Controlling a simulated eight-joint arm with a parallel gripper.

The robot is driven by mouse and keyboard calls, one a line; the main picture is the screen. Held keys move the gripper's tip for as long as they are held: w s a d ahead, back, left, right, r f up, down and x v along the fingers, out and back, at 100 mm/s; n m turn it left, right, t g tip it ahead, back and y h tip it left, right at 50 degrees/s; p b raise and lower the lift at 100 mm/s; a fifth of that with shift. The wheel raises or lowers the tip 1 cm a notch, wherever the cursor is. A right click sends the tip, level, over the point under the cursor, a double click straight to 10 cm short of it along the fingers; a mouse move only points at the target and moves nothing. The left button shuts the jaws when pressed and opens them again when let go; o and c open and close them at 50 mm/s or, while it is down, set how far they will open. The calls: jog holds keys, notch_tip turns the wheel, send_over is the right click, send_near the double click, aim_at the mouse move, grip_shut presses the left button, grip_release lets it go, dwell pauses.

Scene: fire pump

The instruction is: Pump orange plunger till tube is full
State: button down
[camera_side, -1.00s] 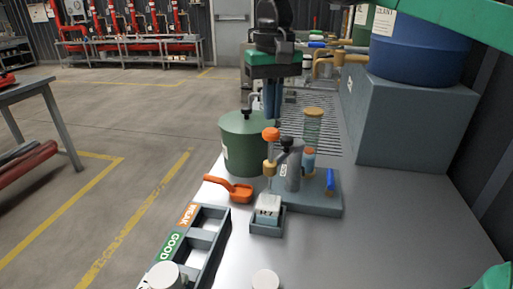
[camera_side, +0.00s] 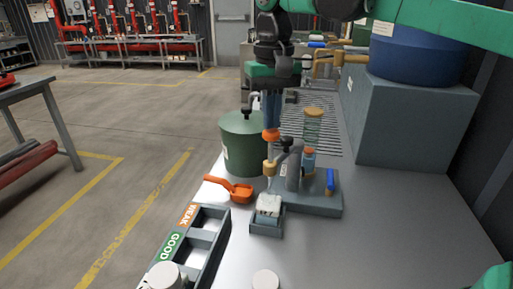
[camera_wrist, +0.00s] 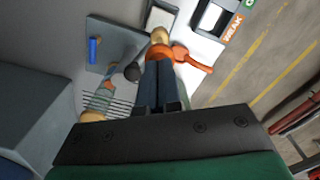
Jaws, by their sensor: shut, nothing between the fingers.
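The orange plunger knob (camera_side: 271,135) tops a thin upright post on the grey pump base (camera_side: 318,203), with a tan collar (camera_side: 269,167) lower down. My gripper (camera_side: 272,125) is shut and empty, pointing down. Its fingertips are at or just above the knob; contact is unclear. In the wrist view, my dark fingers (camera_wrist: 159,64) end against the orange knob (camera_wrist: 160,52), which they partly cover. A greenish clear tube (camera_side: 313,129) with a tan cap stands behind; its fill level cannot be read.
A green drum (camera_side: 240,150) stands left of the pump. An orange scoop (camera_side: 231,188) lies in front of it. A white block (camera_side: 268,205) sits in a small tray. A WEAK/GOOD rack (camera_side: 205,238) is at front left. A large grey box (camera_side: 415,125) bounds the right.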

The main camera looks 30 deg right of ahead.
aim_at(271, 138)
jog(key=shift+f, duration=2.3)
jog(key=shift+r, duration=3.15)
notch_tip(271, 138, up, 5)
jog(key=shift+w+r, duration=0.1)
jog(key=shift+r, duration=0.4)
